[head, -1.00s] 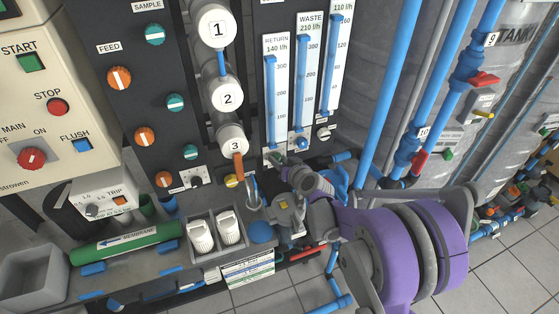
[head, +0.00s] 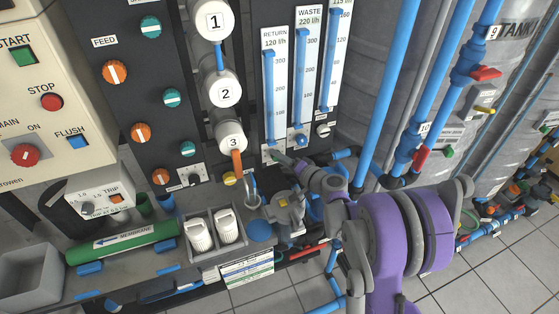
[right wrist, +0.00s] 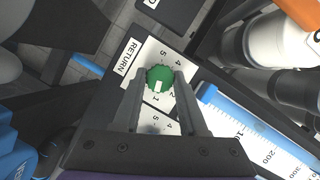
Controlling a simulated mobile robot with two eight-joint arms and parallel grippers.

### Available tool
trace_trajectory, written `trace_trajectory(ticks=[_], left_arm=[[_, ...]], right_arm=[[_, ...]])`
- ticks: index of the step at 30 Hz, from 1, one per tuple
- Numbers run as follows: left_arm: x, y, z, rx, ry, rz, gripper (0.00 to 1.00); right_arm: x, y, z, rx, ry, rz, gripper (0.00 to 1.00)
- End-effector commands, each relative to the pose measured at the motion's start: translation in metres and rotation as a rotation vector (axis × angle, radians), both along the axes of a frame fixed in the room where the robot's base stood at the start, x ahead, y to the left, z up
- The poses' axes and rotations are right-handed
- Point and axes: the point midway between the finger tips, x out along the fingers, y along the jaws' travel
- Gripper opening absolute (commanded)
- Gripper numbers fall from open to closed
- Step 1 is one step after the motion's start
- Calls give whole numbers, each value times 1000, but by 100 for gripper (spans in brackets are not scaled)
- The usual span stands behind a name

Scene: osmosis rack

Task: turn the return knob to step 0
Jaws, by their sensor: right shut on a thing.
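The return knob (right wrist: 159,78) is a green round knob with a white mark, on a white plate (right wrist: 140,60) lettered RETURN with small step numbers. In the right wrist view its white mark points toward the lower side, near the 1 and 2; the exact step is hard to read. My right gripper (right wrist: 159,96) is shut on the knob, one finger on each side. In the head view my right gripper (head: 287,163) reaches the panel below the RETURN flow meter (head: 275,95), which reads 120 l/h. My left gripper is not in view.
The WASTE flow meter (head: 307,80) reads 220 l/h, with a blue knob (head: 301,141) below it. Blue pipes (head: 385,90) stand to the right.

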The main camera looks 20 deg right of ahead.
Motion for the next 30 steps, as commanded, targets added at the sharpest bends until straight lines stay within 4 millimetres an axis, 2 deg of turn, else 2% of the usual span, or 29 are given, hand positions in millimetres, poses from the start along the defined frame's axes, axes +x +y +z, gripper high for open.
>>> trace_trajectory(ticks=[15,21,30], left_arm=[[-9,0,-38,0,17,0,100],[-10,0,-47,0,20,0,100],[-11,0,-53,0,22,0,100]], right_arm=[[0,-1,-6,458,-25,-1,0],[0,0,-6,576,-32,0,0],[0,0,-5,663,-38,0,0]])
